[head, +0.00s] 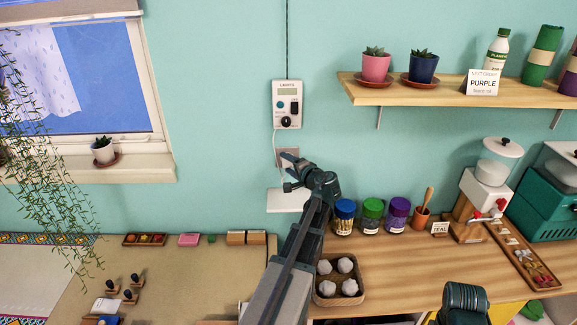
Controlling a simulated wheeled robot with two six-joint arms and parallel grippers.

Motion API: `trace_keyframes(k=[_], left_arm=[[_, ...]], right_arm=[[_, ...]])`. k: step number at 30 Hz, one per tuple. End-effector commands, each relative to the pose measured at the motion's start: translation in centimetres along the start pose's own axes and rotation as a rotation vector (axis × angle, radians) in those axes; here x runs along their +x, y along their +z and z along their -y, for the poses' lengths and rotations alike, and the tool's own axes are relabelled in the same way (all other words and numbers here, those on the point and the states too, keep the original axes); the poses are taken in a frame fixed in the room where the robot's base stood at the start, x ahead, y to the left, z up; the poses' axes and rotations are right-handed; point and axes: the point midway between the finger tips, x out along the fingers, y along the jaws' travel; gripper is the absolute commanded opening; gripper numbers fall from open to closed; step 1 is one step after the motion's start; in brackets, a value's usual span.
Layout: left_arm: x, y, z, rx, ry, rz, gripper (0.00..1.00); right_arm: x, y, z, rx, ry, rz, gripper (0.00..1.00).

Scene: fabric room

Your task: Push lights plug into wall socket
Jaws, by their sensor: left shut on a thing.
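The lights control box (287,104), labelled LIGHTS, hangs on the teal wall. A thin white cord (275,143) runs down from it toward my left gripper. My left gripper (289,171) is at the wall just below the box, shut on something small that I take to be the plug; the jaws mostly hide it.
Paint jars (371,216) and a basket of pale lumps (326,289) stand on the wooden counter to the right. A wall shelf (450,93) with potted plants is at upper right.

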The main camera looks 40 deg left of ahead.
Motion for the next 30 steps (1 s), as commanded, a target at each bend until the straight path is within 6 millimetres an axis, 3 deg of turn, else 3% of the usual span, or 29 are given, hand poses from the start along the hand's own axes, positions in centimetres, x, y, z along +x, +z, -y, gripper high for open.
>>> trace_keyframes(k=[3, 4, 9, 20, 30], left_arm=[[0.2, -0.2, 0.0, 0.000, 0.000, 0.000, 0.16], [0.2, -0.1, 0.0, 0.000, 0.000, 0.000, 0.69], [0.2, -0.1, 0.0, 0.000, 0.000, 0.000, 0.99], [-0.6, -0.1, 0.1, 0.000, 0.001, -0.002, 1.00], [-7.6, 0.0, 0.3, 0.001, 0.000, -0.004, 1.00]], right_arm=[[0.0, 0.0, 0.0, 0.000, 0.000, 0.000, 0.50], [0.0, 0.0, 0.0, 0.000, 0.000, 0.000, 0.50], [0.0, 0.0, 0.0, 0.000, 0.000, 0.000, 0.50], [-0.3, 0.0, 0.0, 0.000, 0.000, 0.000, 0.50], [-2.0, 0.1, -0.2, 0.000, 0.000, 0.000, 0.50]])
